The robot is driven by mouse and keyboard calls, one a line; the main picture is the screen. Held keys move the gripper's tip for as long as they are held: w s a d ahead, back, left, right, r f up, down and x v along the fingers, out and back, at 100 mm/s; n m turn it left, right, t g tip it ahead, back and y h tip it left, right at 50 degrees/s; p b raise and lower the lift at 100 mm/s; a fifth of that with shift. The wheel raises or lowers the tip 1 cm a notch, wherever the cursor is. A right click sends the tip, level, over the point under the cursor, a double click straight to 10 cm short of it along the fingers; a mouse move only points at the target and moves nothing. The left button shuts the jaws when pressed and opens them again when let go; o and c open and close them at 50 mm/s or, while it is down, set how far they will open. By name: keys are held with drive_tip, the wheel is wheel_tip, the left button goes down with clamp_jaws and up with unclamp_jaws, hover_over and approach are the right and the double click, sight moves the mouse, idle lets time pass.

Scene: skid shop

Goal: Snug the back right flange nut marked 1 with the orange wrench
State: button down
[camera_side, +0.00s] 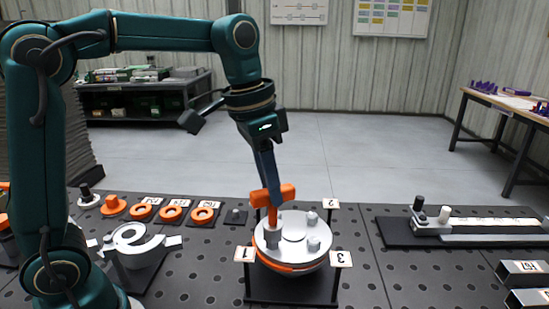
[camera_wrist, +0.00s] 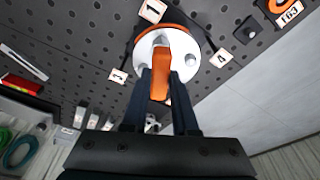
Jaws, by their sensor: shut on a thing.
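My gripper (camera_side: 268,180) is shut on the orange wrench (camera_side: 275,196), holding its cross handle from above. In the wrist view the orange handle (camera_wrist: 160,72) lies between my two dark fingers. The wrench stands roughly upright over the left side of the round pale flange (camera_side: 293,222), close to the plate marked 1 (camera_side: 245,254). Its lower end meets a grey nut or socket (camera_side: 270,239); I cannot tell whether it is fully seated. Other nuts (camera_side: 314,243) stand on the flange. In the wrist view the wrench and fingers hide part of the flange (camera_wrist: 184,43).
Plates marked 3 (camera_side: 340,259) and 2 (camera_side: 331,203) stand around the flange. Orange rings (camera_side: 171,213) on dark pads lie to the left. A grey fixture (camera_side: 432,222) lies to the right.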

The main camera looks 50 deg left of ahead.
drive_tip(key=shift+w+v, duration=0.15)
drive_tip(key=shift+v, duration=0.7)
drive_tip(key=shift+w+v, duration=0.2)
drive_tip(key=shift+v, duration=0.65)
